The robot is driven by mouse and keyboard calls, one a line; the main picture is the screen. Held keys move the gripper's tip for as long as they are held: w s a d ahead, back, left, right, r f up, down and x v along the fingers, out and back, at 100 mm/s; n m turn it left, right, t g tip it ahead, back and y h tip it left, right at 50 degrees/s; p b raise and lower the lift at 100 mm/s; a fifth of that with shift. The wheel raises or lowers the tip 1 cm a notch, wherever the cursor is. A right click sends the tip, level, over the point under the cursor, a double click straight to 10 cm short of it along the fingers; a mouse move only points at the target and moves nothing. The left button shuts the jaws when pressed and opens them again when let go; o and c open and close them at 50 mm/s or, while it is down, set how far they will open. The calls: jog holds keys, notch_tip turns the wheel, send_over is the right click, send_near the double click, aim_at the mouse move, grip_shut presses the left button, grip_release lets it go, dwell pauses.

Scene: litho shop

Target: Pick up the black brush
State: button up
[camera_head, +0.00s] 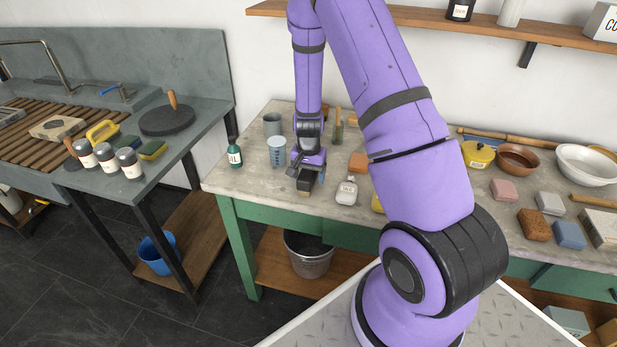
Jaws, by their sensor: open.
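My gripper (308,174) is at the left part of the grey-topped workbench (230,184), pointing down, with its jaws open. A small block-like thing with a tan part and a dark part (304,185) shows right at the fingertips. It may be the black brush, but it is small and partly covered by the gripper. I cannot tell whether the fingers touch it. My arm hides part of the bench to the right of the gripper.
Near the gripper stand a green bottle (235,155), a pale blue cup (277,151), a grey cup (272,124), a white bottle (347,191) and an orange block (358,161). Bowls (517,157) and several blocks lie farther right. The bench's front-left corner is clear.

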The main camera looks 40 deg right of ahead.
jog(key=shift+f, duration=0.35)
jog(key=shift+c, duration=0.2)
jog(key=c, duration=1.1)
jog(key=shift+r, duration=0.1)
notch_tip(320, 180, up, 10)
jog(key=shift+f, duration=0.1)
